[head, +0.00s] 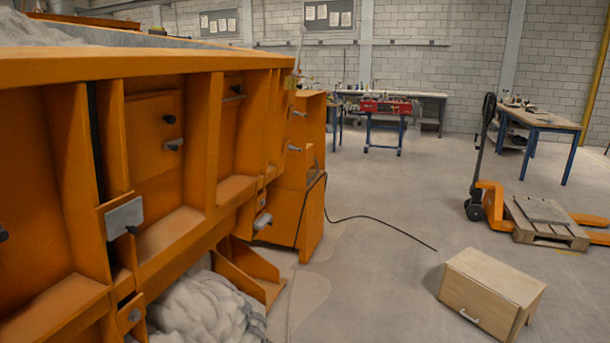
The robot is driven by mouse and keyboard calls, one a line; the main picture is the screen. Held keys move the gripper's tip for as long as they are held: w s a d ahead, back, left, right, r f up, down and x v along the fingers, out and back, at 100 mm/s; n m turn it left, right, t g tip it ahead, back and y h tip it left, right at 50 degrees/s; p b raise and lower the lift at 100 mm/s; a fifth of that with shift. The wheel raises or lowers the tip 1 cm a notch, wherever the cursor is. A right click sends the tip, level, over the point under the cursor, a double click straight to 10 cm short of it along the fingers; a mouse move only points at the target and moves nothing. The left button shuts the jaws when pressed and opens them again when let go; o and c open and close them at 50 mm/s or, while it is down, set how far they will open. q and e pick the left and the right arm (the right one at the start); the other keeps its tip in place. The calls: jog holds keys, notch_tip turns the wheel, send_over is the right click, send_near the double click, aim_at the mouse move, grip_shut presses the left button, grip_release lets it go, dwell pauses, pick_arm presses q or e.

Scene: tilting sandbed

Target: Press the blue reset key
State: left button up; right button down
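I cannot make out a blue reset key in the head view. The large orange sandbed (235,140) fills the left side, with ribbed side panels, latches and grey plates on its outer wall. An orange box-like unit (311,232) stands at its far end with a dark cable (375,218) running from it across the floor. No blue key can be seen on its visible faces. Neither of my grippers is in view.
A light wooden cabinet (484,285) stands on the floor at lower right. Behind it are a wooden pallet (545,222) and an orange pallet truck (489,200). Pale sand (205,305) lies under the sandbed. Benches stand at the back wall. The middle floor is mostly clear.

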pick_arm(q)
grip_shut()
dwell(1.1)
